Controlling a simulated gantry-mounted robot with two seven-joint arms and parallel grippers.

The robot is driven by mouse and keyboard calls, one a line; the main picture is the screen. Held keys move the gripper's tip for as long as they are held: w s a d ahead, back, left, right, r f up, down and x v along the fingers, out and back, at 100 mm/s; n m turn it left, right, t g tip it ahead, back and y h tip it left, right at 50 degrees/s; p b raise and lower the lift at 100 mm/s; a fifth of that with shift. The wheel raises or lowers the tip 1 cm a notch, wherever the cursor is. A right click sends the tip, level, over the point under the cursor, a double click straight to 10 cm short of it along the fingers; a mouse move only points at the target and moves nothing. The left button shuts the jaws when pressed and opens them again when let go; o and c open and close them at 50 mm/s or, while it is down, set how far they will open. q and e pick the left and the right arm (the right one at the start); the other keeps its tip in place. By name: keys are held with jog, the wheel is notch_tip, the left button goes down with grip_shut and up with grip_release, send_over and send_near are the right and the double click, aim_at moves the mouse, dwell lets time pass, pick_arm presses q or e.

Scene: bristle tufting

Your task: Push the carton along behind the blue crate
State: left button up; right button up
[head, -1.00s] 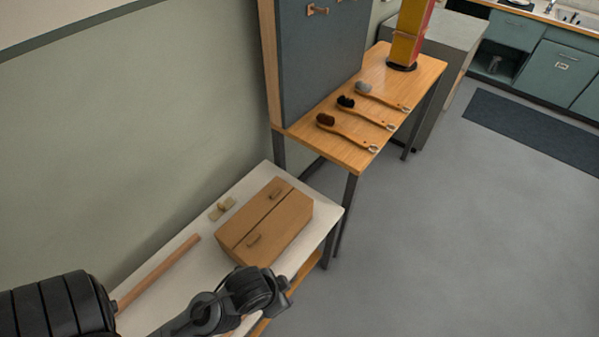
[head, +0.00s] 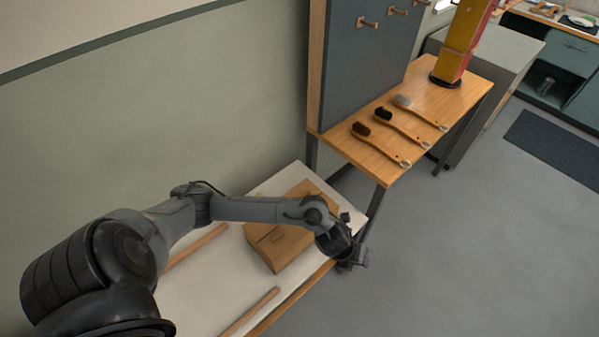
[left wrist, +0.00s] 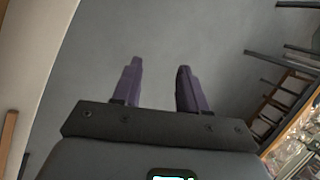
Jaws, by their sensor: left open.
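A brown carton (head: 277,243) with a seam across its top lies on the white-topped table (head: 190,293). My left arm crosses above it and hides part of it. My left gripper (head: 354,261) is past the carton's right side, by the table's front edge; I cannot tell whether it touches anything there. In the left wrist view the left gripper's two purple fingers (left wrist: 158,78) are apart, with only grey floor between them. No blue crate shows in any view. My right gripper is not in view.
Two wooden rods lie on the white table, one behind (head: 199,244) and one near the front edge (head: 250,311). A higher wooden table (head: 372,169) holds three brushes (head: 402,128) and a yellow-red column (head: 462,42), beside a grey board (head: 368,70).

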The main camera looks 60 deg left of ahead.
pick_arm(q)
jog(key=w+a+r+m+g+y+p, duration=0.1)
jog(key=a+r+m+g+y, duration=0.2)
jog(key=a, duration=1.2)
notch_tip(320, 180, up, 7)
jog(key=m+g+p, duration=0.1)
jog(key=m+g, duration=0.1)
send_over(299, 193)
jog(key=s+d, duration=0.2)
jog(key=d, duration=0.1)
jog(key=shift+w+a+f+h, duration=0.15)
jog(key=shift+w+a+h, duration=0.1)
jog(key=shift+h, duration=0.15)
notch_tip(299, 193, down, 9)
jog(key=b, duration=0.2)
jog(key=shift+d+f+b, duration=0.1)
jog(key=shift+b, duration=0.3)
jog(key=shift+f, duration=0.85)
grip_shut()
